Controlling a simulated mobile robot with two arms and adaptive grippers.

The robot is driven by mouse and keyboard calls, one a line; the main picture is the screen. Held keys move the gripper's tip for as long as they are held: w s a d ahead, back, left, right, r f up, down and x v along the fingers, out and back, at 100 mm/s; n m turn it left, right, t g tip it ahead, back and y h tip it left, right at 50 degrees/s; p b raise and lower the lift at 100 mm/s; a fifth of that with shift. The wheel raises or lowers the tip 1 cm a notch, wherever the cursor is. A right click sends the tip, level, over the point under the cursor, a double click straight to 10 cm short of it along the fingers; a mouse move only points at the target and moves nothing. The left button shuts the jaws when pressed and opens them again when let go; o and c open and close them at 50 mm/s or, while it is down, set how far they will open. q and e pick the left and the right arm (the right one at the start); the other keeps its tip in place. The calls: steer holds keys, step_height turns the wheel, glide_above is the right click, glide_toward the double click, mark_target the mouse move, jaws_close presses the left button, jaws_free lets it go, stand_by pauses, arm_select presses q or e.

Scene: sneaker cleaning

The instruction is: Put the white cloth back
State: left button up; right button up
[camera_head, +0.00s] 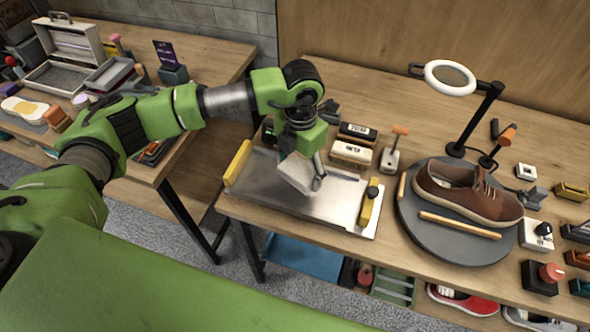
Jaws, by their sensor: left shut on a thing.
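My left gripper (311,168) points down over the metal tray (340,208) on the right-hand table. It is shut on the pale, folded white cloth (297,172), which hangs over the tray. I cannot tell whether the cloth touches the tray floor. The fingertips are small and partly hidden by the cloth and wrist. My right gripper is not in view.
The tray has yellow-handled pieces at its left (238,163) and right (369,207) ends. Brushes (351,153) stand behind it. A brown shoe (466,192) sits on a round grey turntable (440,247) to the right, below a ring lamp (450,78).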

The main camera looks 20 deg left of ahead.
mark_target(295, 176)
arm_select(q)
steer(key=shift+w+a+f, duration=0.35)
steer(key=shift+a+f, duration=0.05)
steer(key=shift+f, duration=0.25)
steer(key=f, duration=0.1)
steer(key=f+p, duration=0.1)
steer(key=f, duration=0.2)
steer(key=shift+w+a, duration=0.3)
steer(key=shift+a, duration=0.1)
steer(key=shift+f, duration=0.15)
steer(key=o, duration=1.1)
steer(key=shift+c, duration=0.2)
